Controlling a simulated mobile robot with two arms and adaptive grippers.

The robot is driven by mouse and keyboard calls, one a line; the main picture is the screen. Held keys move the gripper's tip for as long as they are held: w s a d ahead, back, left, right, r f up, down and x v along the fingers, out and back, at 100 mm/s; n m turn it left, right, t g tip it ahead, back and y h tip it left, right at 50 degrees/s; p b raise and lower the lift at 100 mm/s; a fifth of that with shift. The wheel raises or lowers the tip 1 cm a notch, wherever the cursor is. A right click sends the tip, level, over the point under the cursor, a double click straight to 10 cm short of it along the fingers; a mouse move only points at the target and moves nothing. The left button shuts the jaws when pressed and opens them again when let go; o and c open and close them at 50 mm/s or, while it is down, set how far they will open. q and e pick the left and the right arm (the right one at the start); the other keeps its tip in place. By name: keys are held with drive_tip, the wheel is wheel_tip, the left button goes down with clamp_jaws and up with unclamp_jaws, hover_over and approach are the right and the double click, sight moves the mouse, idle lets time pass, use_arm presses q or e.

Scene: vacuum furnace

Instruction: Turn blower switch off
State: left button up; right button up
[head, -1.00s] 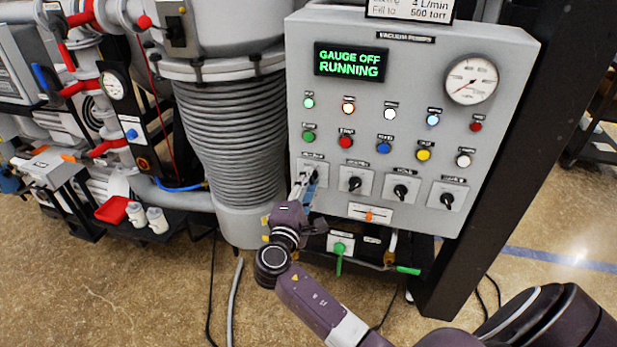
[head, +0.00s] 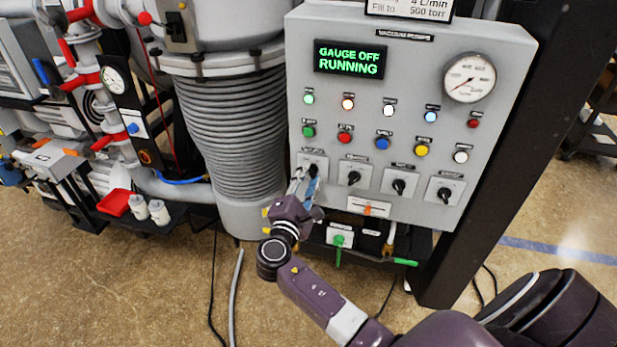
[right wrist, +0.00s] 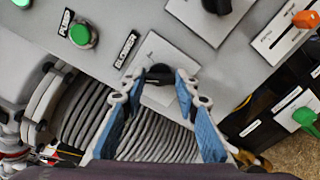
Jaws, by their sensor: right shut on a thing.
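The blower switch is a black rotary knob on a light square plate, the leftmost in the lower row of the grey control panel (head: 480,200). In the right wrist view the knob (right wrist: 158,73) sits between my fingertips, below the BLOWER label (right wrist: 126,49). My right gripper (head: 306,179) is shut on the knob, its blue-padded fingers on either side. In the head view the gripper partly covers the switch plate (head: 312,160). The panel display (head: 349,60) reads "GAUGE OFF RUNNING". My left gripper is not in view.
Several similar rotary switches, such as the neighbouring one (head: 353,178), line the row to the right. An orange slider (head: 369,208) and a green-handled valve (head: 338,241) are below. A ribbed grey bellows column (head: 232,135) stands close on the left.

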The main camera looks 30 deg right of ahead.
drive_tip(key=o, duration=1.1)
drive_tip(key=shift+o, duration=0.2)
drive_tip(key=shift+s+a, duration=0.1)
drive_tip(key=v, duration=1.1)
drive_tip(key=shift+s+a, duration=0.3)
drive_tip(key=shift+f, duration=0.15)
